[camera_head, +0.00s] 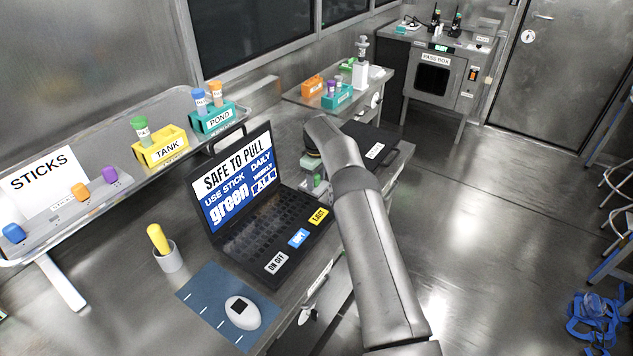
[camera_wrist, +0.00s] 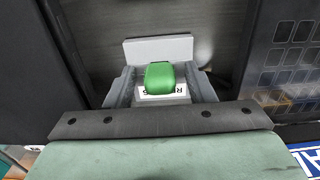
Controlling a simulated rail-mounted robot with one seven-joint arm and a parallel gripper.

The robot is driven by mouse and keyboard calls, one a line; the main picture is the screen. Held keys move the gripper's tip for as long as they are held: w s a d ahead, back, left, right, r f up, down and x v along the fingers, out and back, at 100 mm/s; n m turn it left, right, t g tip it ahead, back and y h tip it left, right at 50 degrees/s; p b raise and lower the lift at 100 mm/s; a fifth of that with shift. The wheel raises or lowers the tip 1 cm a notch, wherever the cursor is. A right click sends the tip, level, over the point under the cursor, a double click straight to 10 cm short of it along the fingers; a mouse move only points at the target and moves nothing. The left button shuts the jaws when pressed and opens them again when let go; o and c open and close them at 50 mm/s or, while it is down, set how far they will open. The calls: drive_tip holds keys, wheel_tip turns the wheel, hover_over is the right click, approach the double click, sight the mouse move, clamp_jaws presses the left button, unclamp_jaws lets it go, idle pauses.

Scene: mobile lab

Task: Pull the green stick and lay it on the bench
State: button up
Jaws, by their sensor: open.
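The green stick (camera_wrist: 159,77) shows in the wrist view as a rounded green cap, with a white label partly visible below it. My gripper (camera_wrist: 161,90) is open, with one grey finger on each side of the stick; I cannot tell whether either touches it. In the head view my gripper (camera_head: 313,168) is low over the bench, right of the laptop, partly hidden by my arm. The bench (camera_head: 120,325) is grey metal. The laptop (camera_head: 240,175) screen reads "SAFE TO PULL" and "USE STICK green".
A STICKS shelf (camera_head: 45,222) holds blue, orange and purple sticks. A yellow-handled item stands in a grey cup (camera_head: 169,257). A mouse (camera_head: 242,312) lies on a blue mat (camera_head: 205,297). A dark case (camera_head: 375,145) lies beyond my gripper. Bench surface is clear around the cup.

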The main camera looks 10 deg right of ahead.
sight(316, 175)
drive_tip(key=shift+c, duration=0.3)
clamp_jaws()
drive_tip(key=shift+r, duration=0.1)
drive_tip(key=shift+r+p, duration=1.55)
drive_tip(key=shift+r, duration=1.35)
